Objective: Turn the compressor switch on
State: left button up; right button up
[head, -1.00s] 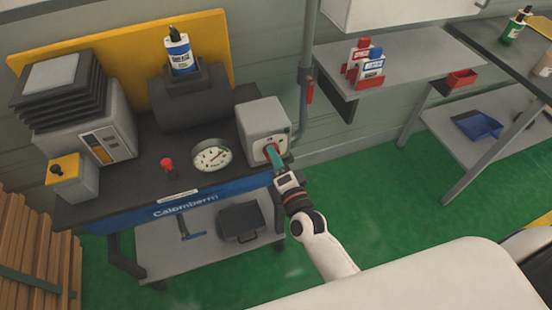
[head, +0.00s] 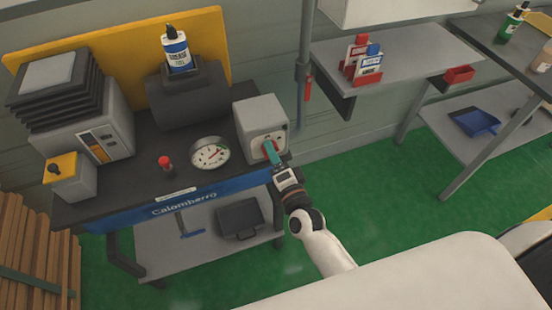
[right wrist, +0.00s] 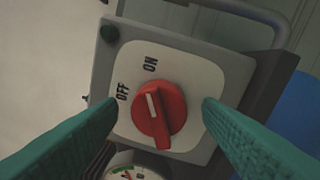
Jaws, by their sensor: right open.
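The compressor switch is a red rotary knob (right wrist: 158,115) on a white plate marked OFF and ON, on the front of a grey box (head: 259,115). In the right wrist view its white mark points up and slightly left, between the labels and nearer ON. My right gripper (right wrist: 158,104) is open, with its green fingers on either side of the knob and a visible gap to it on each side. In the head view the right gripper (head: 271,152) is at the box's front and partly covers the knob. My left gripper is not in view.
The box stands at the right end of a dark bench (head: 135,180), beside a pressure gauge (head: 210,153) and a red button (head: 166,163). A grey pipe (head: 303,70) runs up the wall behind. Green floor (head: 360,190) is clear to the right.

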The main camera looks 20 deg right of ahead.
jog(key=s+b, duration=0.2)
jog(key=s, duration=1)
jog(key=shift+d+f+b, duration=0.35)
jog(key=shift+d+f, duration=0.05)
jog(key=shift+d, duration=0.05)
jog(key=s+f+n+g, duration=0.2)
jog(key=f+n+g, duration=0.1)
jog(key=f, duration=0.7)
jog(key=s+f+n+g+y, duration=0.1)
jog(key=s+f+n+g, duration=0.2)
jog(key=f, duration=0.6)
jog(key=s+f+n+g, duration=0.2)
jog(key=f+n, duration=0.1)
jog(key=f, duration=0.7)
jog(key=s+d+f+n+g, duration=0.2)
jog(key=s+f+g, duration=0.1)
jog(key=s+f, duration=0.3)
jog(key=s+d+f+n+g+h, duration=0.1)
jog(key=s+d+f+n+g, duration=0.2)
jog(key=s+f, duration=0.3)
jog(key=s+d+f+n+g+h, duration=0.1)
jog(key=s+d+f+n+g, duration=0.1)
jog(key=s+f, duration=0.4)
jog(key=s+g, duration=0.1)
jog(key=s, duration=0.4)
jog(key=shift+s+d+g, duration=0.25)
jog(key=shift+s+g, duration=0.1)
jog(key=shift+g, duration=0.05)
